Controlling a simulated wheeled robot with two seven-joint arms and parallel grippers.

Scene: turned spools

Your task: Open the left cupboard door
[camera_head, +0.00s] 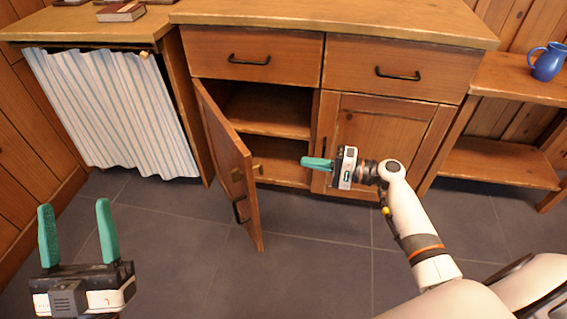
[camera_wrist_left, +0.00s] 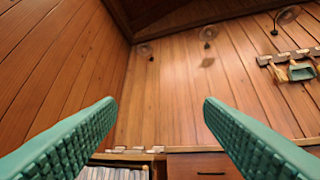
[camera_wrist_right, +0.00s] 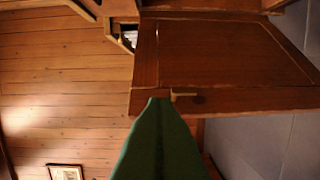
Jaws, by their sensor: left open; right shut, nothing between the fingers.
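The left cupboard door (camera_head: 228,160) stands well open, swung out from its left hinge side, with its black handle (camera_head: 239,208) on the outer face. The shelf and inside of the left compartment (camera_head: 265,110) show behind it. My right gripper (camera_head: 304,162) is shut and empty in front of the cupboard, to the right of the door's free edge with a gap in the head view. In the right wrist view its green fingers (camera_wrist_right: 158,105) point towards the open door (camera_wrist_right: 215,60). My left gripper (camera_head: 75,206) is open and empty at the lower left, away from the door.
The right cupboard door (camera_head: 380,135) is shut, behind my right gripper. Two shut drawers (camera_head: 250,55) sit above. A striped curtain (camera_head: 115,110) hangs to the left. A blue jug (camera_head: 546,62) stands on a shelf at the right. The tiled floor (camera_head: 320,265) in front is clear.

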